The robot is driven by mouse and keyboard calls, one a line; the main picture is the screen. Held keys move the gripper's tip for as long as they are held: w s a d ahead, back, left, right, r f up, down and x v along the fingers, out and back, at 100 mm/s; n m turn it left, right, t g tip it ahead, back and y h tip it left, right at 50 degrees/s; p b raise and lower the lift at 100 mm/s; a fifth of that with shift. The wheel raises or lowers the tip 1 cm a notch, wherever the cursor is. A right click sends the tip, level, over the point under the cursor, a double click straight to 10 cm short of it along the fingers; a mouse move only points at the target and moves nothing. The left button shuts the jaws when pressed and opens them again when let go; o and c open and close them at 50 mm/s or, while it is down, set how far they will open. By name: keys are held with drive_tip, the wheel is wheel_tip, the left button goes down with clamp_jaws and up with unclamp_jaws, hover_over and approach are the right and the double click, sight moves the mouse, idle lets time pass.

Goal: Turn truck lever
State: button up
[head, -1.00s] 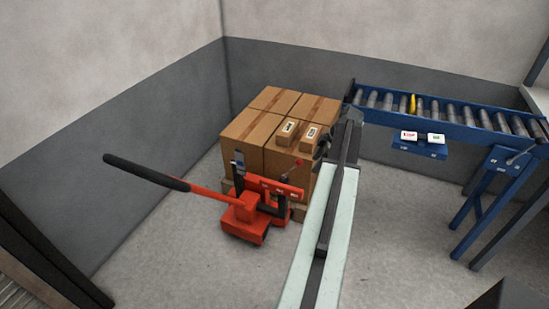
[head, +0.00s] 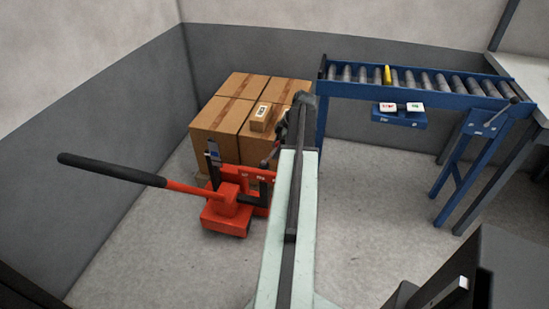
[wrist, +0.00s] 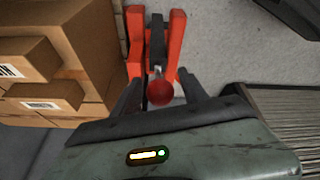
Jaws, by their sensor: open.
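The orange-red pallet truck (head: 228,212) stands at the front of a stack of boxes, with its long black-gripped handle (head: 110,168) pointing left. In the wrist view the truck's orange frame (wrist: 176,45) is at the top. Its lever shows there as a round red knob (wrist: 160,93) on a thin stem. My gripper (wrist: 160,80) is open, with one dark finger on each side of the knob and gaps between. Whether the knob lies at the depth of the fingertips is hard to tell. In the head view my arm hides the lever and part of the truck.
Cardboard boxes (head: 232,112) on a pallet stand close beside my gripper, and they fill the left of the wrist view. A blue roller conveyor (head: 420,88) with a button box (head: 400,116) is at the right. Open floor (head: 385,180) lies between.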

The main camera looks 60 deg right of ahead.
drive_tip(key=shift+w+f, duration=0.1)
drive_tip(key=shift+f, duration=0.4)
drive_tip(key=shift+a+r, duration=0.1)
drive_tip(key=shift+r, duration=0.05)
clamp_jaws()
idle(0.8)
